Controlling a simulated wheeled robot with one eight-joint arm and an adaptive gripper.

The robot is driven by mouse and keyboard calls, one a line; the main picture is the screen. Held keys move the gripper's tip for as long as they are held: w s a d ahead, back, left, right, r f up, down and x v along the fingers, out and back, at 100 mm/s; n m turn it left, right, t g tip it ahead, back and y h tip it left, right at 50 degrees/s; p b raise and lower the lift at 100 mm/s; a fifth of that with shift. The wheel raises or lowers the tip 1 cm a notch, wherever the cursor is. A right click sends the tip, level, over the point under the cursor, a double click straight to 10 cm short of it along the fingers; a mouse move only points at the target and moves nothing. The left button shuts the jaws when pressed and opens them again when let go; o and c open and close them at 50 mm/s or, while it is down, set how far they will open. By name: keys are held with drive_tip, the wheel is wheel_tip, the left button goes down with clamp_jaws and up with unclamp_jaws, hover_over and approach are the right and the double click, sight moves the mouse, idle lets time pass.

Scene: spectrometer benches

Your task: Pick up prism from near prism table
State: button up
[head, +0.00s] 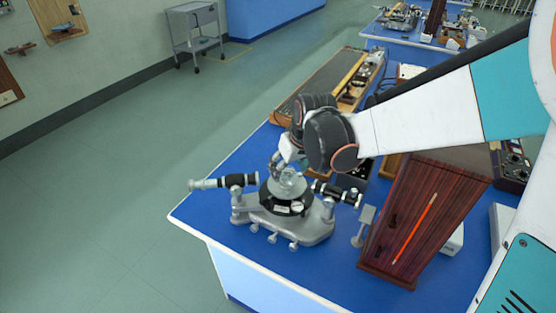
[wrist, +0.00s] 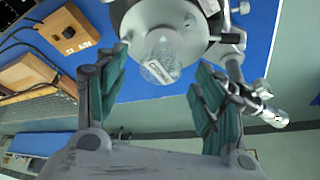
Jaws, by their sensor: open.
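In the wrist view, the glass piece (wrist: 163,50) looks rounded and bears a small white label. It lies ahead of my fingers, against the pale round prism table (wrist: 150,14). My gripper (head: 281,162) is just above the glass piece in the head view. In the wrist view, my gripper (wrist: 163,66) is open, its teal finger pads apart on either side of the glass piece. I cannot tell whether either pad touches it.
The spectrometer's telescope tube (head: 222,183) points left, and a black tube (head: 335,192) extends right. A dark wooden box (head: 420,220) with an orange pencil on it stands close on the right. A long wooden-framed instrument (head: 325,85) lies behind. The blue bench's front left corner is clear.

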drive_tip(key=x, duration=0.2)
drive_tip(key=shift+w+f, duration=0.1)
drive_tip(key=shift+f, duration=0.2)
drive_tip(key=shift+r, duration=0.1)
drive_tip(key=shift+c, duration=0.6)
drive_tip(key=c, duration=1.1)
